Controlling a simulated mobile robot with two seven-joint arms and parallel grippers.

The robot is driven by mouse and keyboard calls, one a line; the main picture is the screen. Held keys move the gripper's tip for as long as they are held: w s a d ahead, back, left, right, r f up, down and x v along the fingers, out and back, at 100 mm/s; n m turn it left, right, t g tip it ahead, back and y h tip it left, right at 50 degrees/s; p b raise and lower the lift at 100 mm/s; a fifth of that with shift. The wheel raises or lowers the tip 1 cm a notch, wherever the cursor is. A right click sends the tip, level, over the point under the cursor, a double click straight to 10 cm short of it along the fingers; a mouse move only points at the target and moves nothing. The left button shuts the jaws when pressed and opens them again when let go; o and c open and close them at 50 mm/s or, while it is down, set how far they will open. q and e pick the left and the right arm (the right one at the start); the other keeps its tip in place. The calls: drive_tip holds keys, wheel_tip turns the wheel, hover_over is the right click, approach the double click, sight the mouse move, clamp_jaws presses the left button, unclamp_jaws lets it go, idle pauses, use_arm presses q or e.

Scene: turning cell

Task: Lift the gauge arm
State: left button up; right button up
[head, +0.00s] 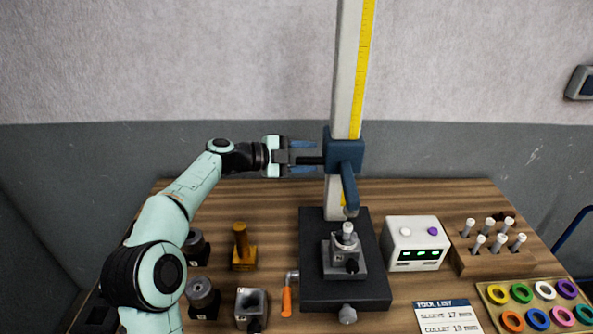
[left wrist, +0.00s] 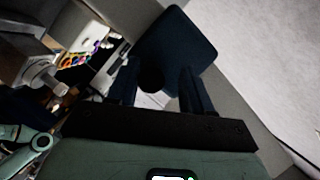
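The gauge arm is a blue block (head: 345,152) riding on a tall white column with a yellow scale (head: 352,75). A blue arm reaches forward and down from it, and a short black handle (head: 311,160) sticks out to its left. My left gripper (head: 303,157) is open, with one blue finger above and one below the handle's level. In the left wrist view the blue block (left wrist: 185,48) lies just beyond the fingers (left wrist: 160,90), and the dark handle end (left wrist: 151,86) shows between them with gaps. My right gripper is not in view.
Below the gauge arm, a dark base (head: 372,285) carries a grey fixture (head: 344,258) with a white-topped pin. A white display box (head: 417,244), a wooden pin block (head: 505,262) and a ring tray (head: 487,292) stand right.

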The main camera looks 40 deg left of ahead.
use_arm(q)
wheel_tip(320, 180, down, 3)
drive_tip(key=shift+w+r+p, duration=0.15)
drive_tip(key=shift+p, duration=0.55)
drive_tip(key=shift+d+f, duration=0.1)
drive_tip(key=shift+f, duration=0.3)
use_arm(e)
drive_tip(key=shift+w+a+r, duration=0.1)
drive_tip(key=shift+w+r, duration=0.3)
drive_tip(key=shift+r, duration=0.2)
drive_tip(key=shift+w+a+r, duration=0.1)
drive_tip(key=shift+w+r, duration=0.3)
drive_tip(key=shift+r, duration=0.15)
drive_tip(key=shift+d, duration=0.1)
use_arm(q)
drive_tip(key=b+v, duration=0.8)
drive_tip(key=v, duration=0.7)
drive_tip(key=shift+s+b, duration=0.2)
drive_tip(key=shift+b, duration=0.15)
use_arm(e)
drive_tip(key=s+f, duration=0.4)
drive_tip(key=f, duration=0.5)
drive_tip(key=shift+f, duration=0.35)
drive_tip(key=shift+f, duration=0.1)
